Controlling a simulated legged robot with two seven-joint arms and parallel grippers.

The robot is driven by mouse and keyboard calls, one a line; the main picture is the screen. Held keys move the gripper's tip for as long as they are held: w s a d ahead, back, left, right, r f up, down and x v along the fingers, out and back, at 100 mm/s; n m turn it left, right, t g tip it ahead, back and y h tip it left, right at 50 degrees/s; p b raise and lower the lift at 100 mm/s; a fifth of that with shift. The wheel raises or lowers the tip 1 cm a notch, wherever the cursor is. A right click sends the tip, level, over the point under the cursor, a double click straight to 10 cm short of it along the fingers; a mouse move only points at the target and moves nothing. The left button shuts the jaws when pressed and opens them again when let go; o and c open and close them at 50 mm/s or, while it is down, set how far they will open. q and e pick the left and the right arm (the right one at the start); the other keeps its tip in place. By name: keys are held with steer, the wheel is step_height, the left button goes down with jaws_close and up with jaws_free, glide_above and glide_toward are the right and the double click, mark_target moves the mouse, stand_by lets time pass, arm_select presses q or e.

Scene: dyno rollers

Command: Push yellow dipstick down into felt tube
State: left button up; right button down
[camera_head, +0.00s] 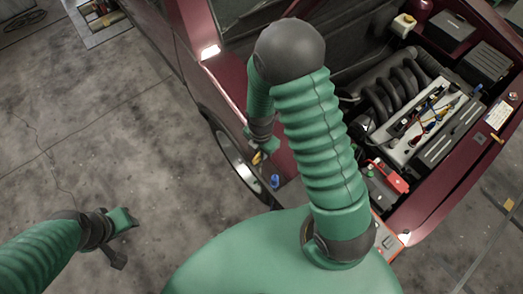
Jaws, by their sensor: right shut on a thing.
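My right gripper (259,150) is shut on a small yellow piece (257,158), which looks like the dipstick's handle, beside the car's front fender. The rest of the dipstick is hidden or too small to see. I cannot make out the felt tube. My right arm crosses the middle of the view and covers part of the engine bay. My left gripper (124,239) is at the lower left above the floor, with its fingers apart and nothing between them.
The dark red car (185,75) stands with its engine bay (385,95) open at the upper right. A small blue piece (275,182) is just below the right gripper. A red-handled part (388,176) sits in the bay. The concrete floor (75,125) at left is mostly clear.

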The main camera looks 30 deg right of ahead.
steer(key=shift+f, duration=0.65)
steer(key=c, duration=1.5)
jaws_free()
steer(key=shift+o, duration=0.2)
steer(key=shift+r, duration=0.1)
step_height(320, 180, up, 17)
steer(key=b, duration=0.1)
steer(key=shift+a+f, duration=0.15)
steer(key=shift+f, duration=0.05)
